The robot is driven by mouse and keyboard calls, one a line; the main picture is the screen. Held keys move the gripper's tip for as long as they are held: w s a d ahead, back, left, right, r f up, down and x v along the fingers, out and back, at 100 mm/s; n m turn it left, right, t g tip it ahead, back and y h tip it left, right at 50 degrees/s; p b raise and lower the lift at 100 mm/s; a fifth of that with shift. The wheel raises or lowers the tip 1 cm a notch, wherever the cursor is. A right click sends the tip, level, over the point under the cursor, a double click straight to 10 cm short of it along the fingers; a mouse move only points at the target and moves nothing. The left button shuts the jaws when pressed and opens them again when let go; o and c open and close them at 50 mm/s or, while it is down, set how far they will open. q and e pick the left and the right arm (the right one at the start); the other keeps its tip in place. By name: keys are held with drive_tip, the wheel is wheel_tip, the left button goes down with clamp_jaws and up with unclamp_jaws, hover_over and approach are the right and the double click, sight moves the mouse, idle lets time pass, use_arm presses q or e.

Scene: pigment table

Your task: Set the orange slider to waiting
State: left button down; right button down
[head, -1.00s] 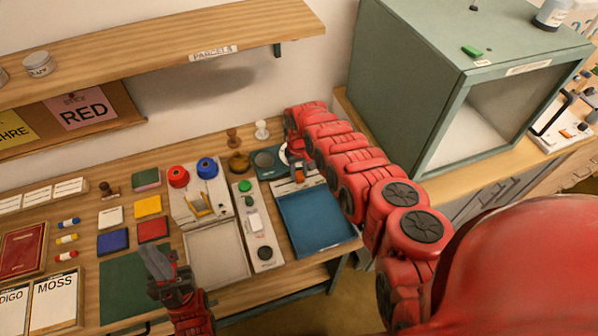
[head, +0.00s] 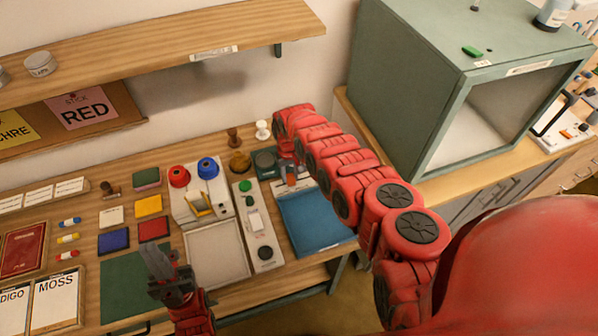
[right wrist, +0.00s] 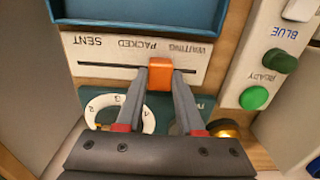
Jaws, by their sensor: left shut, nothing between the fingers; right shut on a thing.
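The orange slider (right wrist: 160,75) sits in the dark slot of a white label plate (right wrist: 100,52) in the right wrist view. The plate reads WAITING, PACKED and SENT, upside down there. The slider stands between the PACKED and WAITING words, short of the slot's end on the WAITING side. My right gripper (right wrist: 160,82) is shut on the slider, one finger on each side. In the head view the slider (head: 291,180) shows small below my right gripper (head: 290,166). My left gripper (head: 160,264) is shut and empty over the green mat (head: 120,285).
A blue tray (head: 316,222) adjoins the label plate. A dial (right wrist: 118,112) lies on the other side of the slot. A panel with a green button (right wrist: 254,98) stands beside it. A green cabinet (head: 405,90) rises to the right of my right arm.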

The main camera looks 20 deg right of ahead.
sight(280, 186)
drive_tip(key=a, duration=0.3)
drive_tip(key=shift+a, duration=0.35)
drive_tip(key=c, duration=0.8)
unclamp_jaws()
drive_tip(key=shift+o, duration=1.4)
drive_tip(key=shift+a, duration=0.1)
